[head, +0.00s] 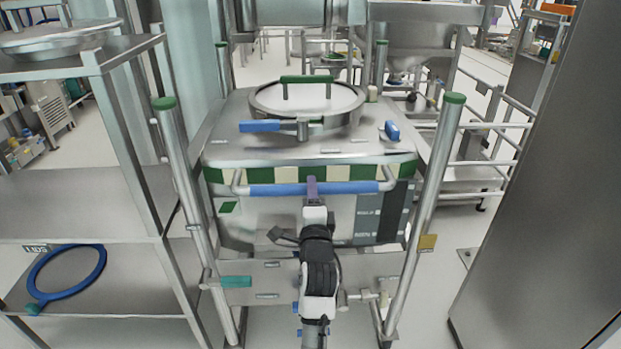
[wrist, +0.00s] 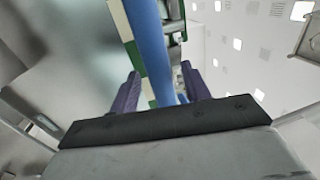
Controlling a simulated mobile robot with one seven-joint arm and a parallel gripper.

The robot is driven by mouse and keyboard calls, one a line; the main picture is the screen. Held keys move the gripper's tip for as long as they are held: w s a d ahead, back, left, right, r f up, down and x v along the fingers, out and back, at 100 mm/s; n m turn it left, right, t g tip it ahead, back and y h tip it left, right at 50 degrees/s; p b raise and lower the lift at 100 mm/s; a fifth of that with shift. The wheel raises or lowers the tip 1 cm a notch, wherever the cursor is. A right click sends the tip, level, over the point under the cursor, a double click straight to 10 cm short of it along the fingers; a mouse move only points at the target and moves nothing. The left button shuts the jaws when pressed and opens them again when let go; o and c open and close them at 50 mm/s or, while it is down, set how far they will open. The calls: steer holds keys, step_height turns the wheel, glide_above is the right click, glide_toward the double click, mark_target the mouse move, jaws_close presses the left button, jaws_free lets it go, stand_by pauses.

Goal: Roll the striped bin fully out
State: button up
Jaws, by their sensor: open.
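The striped bin (head: 240,224) is a steel box on a frame, straight ahead in the head view. A green and cream striped band (head: 285,174) runs along its upper front edge. Its front handle (head: 345,188) is a bar with a blue grip, also seen in the wrist view (wrist: 153,50). My gripper (head: 312,185) is at the middle of this handle. In the wrist view its purple fingers (wrist: 160,92) are open, one on each side of the blue bar. I cannot tell whether they touch it.
A steel shelf rack (head: 70,200) with a blue ring (head: 68,272) stands close on the left. A large grey panel (head: 545,180) stands on the right. Upright posts with green caps (head: 455,98) flank the bin. Clear floor (head: 440,270) shows between bin and panel.

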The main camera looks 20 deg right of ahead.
steer(key=shift+p+x, duration=0.35)
steer(key=shift+x, duration=1.6)
jaws_close()
